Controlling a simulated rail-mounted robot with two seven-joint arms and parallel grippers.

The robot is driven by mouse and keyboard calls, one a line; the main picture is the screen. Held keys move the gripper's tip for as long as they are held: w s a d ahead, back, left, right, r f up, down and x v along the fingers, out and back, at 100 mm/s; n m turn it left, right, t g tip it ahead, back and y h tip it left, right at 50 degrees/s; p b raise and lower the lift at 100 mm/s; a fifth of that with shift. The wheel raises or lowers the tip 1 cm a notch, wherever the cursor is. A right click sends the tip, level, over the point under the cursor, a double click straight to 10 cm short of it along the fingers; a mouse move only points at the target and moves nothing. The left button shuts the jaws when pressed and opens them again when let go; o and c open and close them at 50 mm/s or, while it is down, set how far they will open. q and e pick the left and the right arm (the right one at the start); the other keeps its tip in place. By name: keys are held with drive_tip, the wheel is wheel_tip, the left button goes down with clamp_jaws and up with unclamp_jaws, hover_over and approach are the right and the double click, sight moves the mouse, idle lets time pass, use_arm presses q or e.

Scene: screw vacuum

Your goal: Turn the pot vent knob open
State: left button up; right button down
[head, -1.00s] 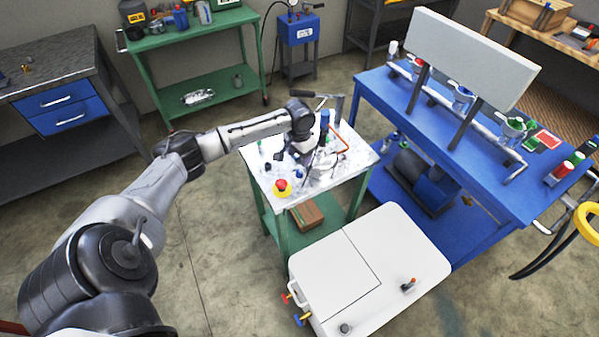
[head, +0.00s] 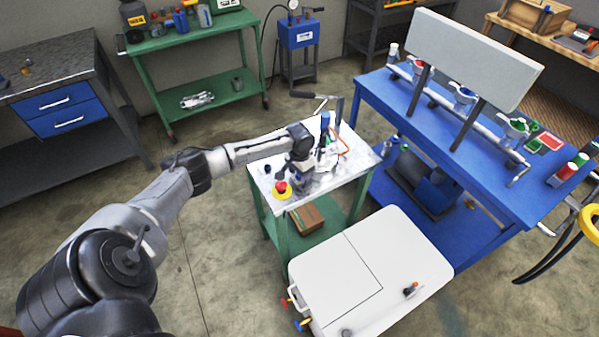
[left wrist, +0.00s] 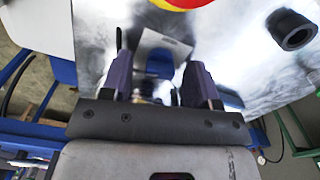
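The pot vent knob is not clearly identifiable; my left gripper and wrist cover part of the metal-topped table (head: 350,170). My left gripper (head: 299,182) is low over this tabletop, beside a red-and-yellow button (head: 282,189). In the left wrist view its two dark fingers (left wrist: 161,82) stand apart, so it is open. A small metallic part (left wrist: 147,89) shows in the gap near the finger bases; I cannot tell whether it is touched. The red-and-yellow button (left wrist: 182,3) is at the top edge, and a black hollow cylinder (left wrist: 293,30) is at upper right. My right gripper is not in view.
An orange hose (head: 341,142) and a blue upright part (head: 325,122) stand behind my gripper. A white cabinet (head: 335,280) is in front, a blue bench (head: 400,125) with pipework is to the right, and a green cart (head: 215,90) is behind.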

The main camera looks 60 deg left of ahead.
use_arm(q)
drive_tip(key=c, duration=0.9)
drive_tip(key=shift+r+m+p, duration=0.3)
drive_tip(key=shift+m+p, duration=0.4)
drive_tip(key=shift+p, duration=0.55)
drive_tip(key=shift+f+m+p, duration=0.15)
drive_tip(key=shift+m+p, duration=0.3)
drive_tip(key=shift+m, duration=0.15)
drive_tip(key=shift+f, duration=0.15)
drive_tip(key=o, duration=0.9)
drive_tip(key=shift+o, duration=0.2)
wheel_tip(320, 180, up, 14)
drive_tip(key=p, duration=0.2)
drive_tip(key=shift+p, duration=0.3)
